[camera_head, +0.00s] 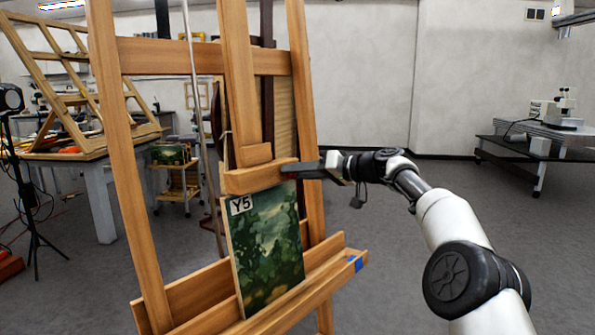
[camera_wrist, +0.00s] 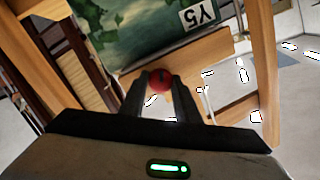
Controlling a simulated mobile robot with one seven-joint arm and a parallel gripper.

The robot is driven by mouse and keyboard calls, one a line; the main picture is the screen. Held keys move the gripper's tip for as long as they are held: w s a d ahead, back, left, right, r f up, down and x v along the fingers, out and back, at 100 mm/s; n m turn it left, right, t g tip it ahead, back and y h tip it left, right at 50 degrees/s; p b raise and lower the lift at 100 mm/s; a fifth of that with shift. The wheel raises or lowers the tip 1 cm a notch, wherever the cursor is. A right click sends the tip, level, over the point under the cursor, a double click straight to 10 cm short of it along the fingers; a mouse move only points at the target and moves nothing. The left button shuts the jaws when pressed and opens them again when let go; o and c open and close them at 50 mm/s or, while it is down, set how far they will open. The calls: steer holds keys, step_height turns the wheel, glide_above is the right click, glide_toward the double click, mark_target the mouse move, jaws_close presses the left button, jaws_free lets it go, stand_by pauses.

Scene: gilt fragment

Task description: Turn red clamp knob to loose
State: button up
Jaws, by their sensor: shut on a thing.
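The red clamp knob (camera_wrist: 158,80) shows between my fingertips in the wrist view, with a short dark mark on its face. My gripper (camera_wrist: 158,88) is shut on it, one dark finger on each side. In the head view my gripper (camera_head: 290,170) reaches in from the right to the easel's wooden clamp block (camera_head: 255,178), and the knob is hidden there. The clamp block sits at the top edge of a green landscape painting (camera_head: 268,245) labelled Y5. The painting also shows in the wrist view (camera_wrist: 135,25).
The wooden easel (camera_head: 120,150) fills the left middle, its lower ledge (camera_head: 310,280) under the painting with a blue patch at its right end. A black tripod (camera_head: 30,190) and worktable stand left. A dark bench (camera_head: 530,155) stands far right. Floor between is clear.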

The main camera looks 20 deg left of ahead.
steer(key=n, duration=0.2)
steer(key=n+h, duration=0.1)
steer(key=n, duration=0.1)
steer(key=shift+r, duration=0.25)
steer(key=shift+n, duration=0.3)
steer(key=o, duration=1)
steer(key=shift+s+f, duration=0.1)
steer(key=b+v, duration=0.1)
steer(key=v, duration=0.7)
steer(key=b+v, duration=0.2)
steer(key=v, duration=0.7)
steer(key=shift+s+d, duration=0.15)
steer(key=shift+s, duration=0.1)
